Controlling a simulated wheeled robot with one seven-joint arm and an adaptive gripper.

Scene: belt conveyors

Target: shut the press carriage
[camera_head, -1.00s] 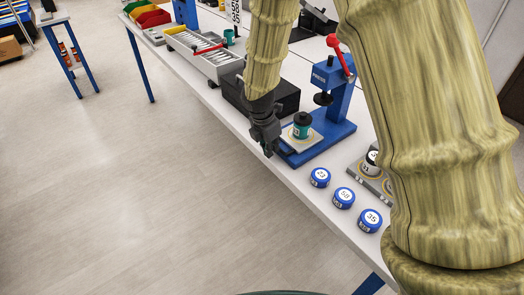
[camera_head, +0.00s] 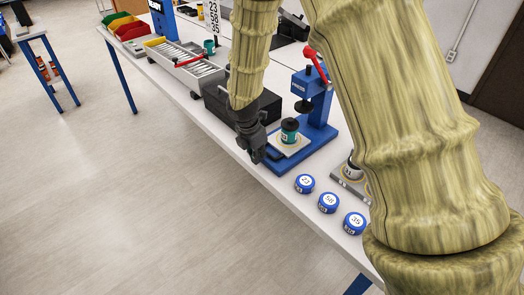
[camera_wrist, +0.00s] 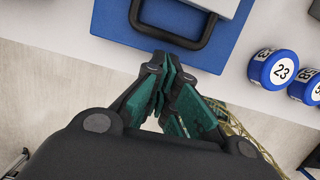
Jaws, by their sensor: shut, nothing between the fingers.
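The blue press (camera_head: 325,106), with a red lever (camera_head: 316,66) raised at its top, stands on the table. Its carriage, a pale plate (camera_head: 301,149), sits out in front of the press column on the blue base. A teal cup with a black top (camera_head: 289,130) stands upright on the plate. In the wrist view the carriage's black U-shaped handle (camera_wrist: 172,39) lies over the blue base. My gripper (camera_head: 257,158) is shut and empty at the front edge of the base. Its fingertips (camera_wrist: 168,66) are right beside the handle's front bar; I cannot tell whether they touch.
Three blue-rimmed numbered tins (camera_head: 328,202) line the table's front edge, right of the press. A dark box (camera_head: 262,110) stands behind my gripper. A grey tray of rods (camera_head: 190,66) is farther left. The floor in front is clear.

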